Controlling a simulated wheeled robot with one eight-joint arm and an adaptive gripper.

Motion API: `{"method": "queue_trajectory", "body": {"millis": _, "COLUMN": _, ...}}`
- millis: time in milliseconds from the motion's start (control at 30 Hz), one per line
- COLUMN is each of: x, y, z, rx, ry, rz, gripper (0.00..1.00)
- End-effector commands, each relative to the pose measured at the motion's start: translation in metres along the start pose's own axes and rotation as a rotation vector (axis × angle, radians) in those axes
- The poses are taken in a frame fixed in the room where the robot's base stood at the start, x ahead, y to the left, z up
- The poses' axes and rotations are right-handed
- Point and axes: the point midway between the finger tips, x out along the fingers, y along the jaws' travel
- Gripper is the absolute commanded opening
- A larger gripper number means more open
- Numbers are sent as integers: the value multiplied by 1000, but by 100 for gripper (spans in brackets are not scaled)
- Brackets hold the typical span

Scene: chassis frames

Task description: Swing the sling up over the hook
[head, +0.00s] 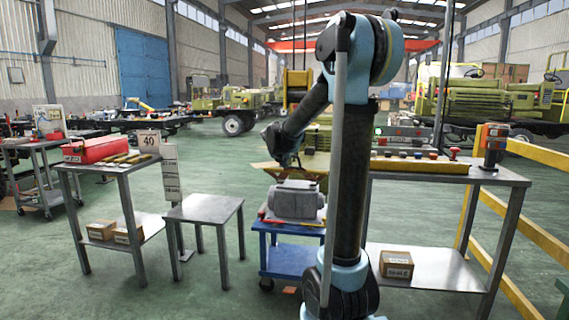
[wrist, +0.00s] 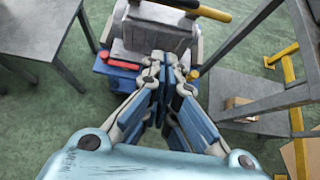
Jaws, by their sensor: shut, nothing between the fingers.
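My gripper (wrist: 166,62) is shut and empty in the wrist view, its fingertips in front of a grey cast block. In the head view it is a dark shape (head: 287,158) above that block, partly behind my arm. The grey block (head: 296,199) sits on a small blue cart (head: 290,258); the wrist view also shows the block (wrist: 148,32). A yellow bar with a dark part (wrist: 200,9) crosses above the block in the wrist view. A tan-yellow piece (head: 270,168) shows beside my gripper in the head view. I cannot tell whether either is the sling, and I cannot pick out the hook.
A bare grey table (head: 204,209) stands left of the cart. A workbench (head: 445,173) with a button panel stands right, a carton (head: 396,264) on its lower shelf. Yellow rails (head: 520,230) bound the right side. Green floor (head: 160,290) is clear at front left.

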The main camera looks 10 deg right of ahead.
Motion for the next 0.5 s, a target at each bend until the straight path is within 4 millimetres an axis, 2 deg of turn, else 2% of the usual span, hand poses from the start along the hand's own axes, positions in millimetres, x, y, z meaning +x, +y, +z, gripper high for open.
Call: {"method": "queue_trajectory", "body": {"millis": 500, "x": 69, "y": 0, "z": 0, "rx": 1, "ry": 0, "rz": 0, "gripper": 0}}
